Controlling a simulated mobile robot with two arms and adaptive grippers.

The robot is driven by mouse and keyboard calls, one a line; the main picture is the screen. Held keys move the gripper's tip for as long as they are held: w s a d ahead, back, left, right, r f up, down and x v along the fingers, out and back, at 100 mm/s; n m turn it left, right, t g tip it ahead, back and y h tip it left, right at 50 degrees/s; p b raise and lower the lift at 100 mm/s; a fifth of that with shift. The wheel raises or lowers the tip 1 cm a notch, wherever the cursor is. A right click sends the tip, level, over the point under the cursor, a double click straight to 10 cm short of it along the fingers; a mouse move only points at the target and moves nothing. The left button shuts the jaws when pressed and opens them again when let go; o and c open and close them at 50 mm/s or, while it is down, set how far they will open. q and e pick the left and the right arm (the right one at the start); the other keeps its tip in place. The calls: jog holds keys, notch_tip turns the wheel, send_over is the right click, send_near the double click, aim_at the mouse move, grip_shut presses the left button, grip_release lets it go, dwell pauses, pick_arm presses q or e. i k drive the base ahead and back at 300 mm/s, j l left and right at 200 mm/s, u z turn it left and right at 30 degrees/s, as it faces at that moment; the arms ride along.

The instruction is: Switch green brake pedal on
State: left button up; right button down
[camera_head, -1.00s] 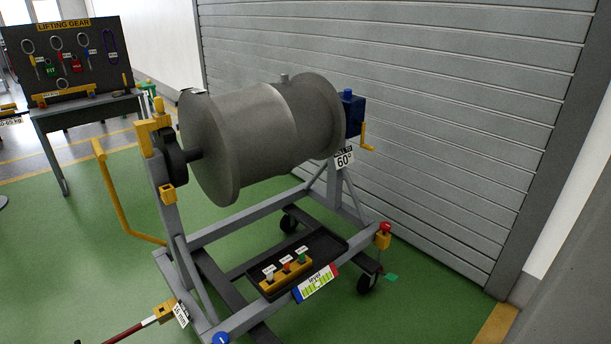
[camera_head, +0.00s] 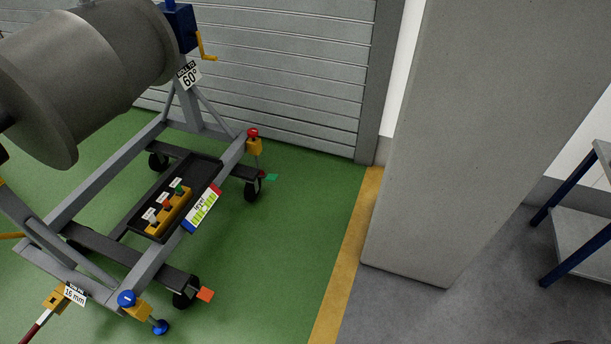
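The green brake pedal (camera_head: 271,177) is a small green tab at the caster wheel (camera_head: 252,189) on the stand's far right corner, below the red-topped jack (camera_head: 253,136). It sticks out to the right over the green floor. The view is too small to tell whether it is tilted up or down. An orange-red pedal (camera_head: 205,295) sticks out at the nearer caster (camera_head: 186,293). Neither of my grippers shows in the head view.
The grey wheeled stand (camera_head: 150,262) carries a large grey cylinder (camera_head: 85,65). A grey pillar (camera_head: 455,140) stands right of the yellow floor line (camera_head: 345,260). Green floor between stand and line is clear. A blue-legged shelf (camera_head: 575,255) is at far right.

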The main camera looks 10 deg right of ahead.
aim_at(272, 177)
jog(key=i+l+u, duration=0.2)
jog(key=i, duration=0.4)
jog(key=i+l+u, duration=0.2)
jog(key=i, duration=0.45)
jog(key=i+l+u, duration=0.15)
jog(key=i+l, duration=0.2)
jog(key=i, duration=0.25)
jog(key=i+l+u, duration=0.2)
jog(key=i+l, duration=0.2)
jog(key=i, duration=0.15)
